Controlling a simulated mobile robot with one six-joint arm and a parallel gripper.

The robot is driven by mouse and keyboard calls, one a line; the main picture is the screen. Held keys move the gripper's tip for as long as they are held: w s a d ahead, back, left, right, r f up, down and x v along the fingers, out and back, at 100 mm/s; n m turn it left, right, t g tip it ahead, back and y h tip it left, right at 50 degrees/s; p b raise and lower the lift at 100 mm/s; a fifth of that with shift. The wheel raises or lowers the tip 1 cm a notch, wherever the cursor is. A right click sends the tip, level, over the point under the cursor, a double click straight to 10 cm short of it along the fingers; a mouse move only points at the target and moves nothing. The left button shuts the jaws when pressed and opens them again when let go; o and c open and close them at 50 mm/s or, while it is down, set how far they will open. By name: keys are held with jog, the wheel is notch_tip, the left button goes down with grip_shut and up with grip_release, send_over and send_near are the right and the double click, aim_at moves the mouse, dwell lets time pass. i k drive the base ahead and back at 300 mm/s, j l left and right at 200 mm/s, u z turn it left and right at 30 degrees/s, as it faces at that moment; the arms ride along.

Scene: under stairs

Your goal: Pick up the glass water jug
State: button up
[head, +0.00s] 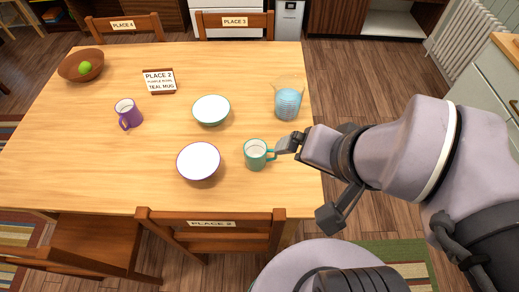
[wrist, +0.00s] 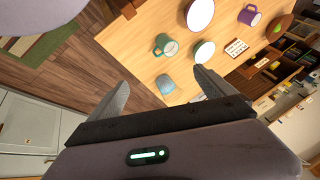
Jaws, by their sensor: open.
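The glass water jug (head: 288,103) stands upright on the wooden table, near its right edge in the head view. It is clear, with blue water inside. In the wrist view the jug (wrist: 165,85) shows as a blue-grey shape, seen between my fingers but beyond them. My gripper (wrist: 161,80) is open and empty, its two fingers spread wide. In the head view my arm reaches in from the right, over the table's right edge, and partly overlaps the teal mug's handle side. The gripper is apart from the jug.
A teal mug (head: 256,155) stands in front of the jug. A teal-rimmed bowl (head: 211,110) and a purple-rimmed bowl (head: 198,160) are to the left. Farther left are a purple mug (head: 129,113), a sign (head: 159,81) and a wooden bowl (head: 68,71) with green fruit. Chairs surround the table.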

aim_at(289, 89)
jog(key=i+l, duration=0.15)
jog(key=l, duration=0.15)
jog(key=i+l, duration=0.15)
jog(key=l, duration=0.2)
jog(key=i+l, duration=0.15)
jog(key=l, duration=0.15)
jog(key=i+l, duration=0.15)
jog(key=l, duration=0.2)
jog(key=i+l, duration=0.15)
jog(key=l, duration=0.15)
jog(key=i+l, duration=0.1)
jog(key=i, duration=0.25)
jog(key=j+u, duration=0.05)
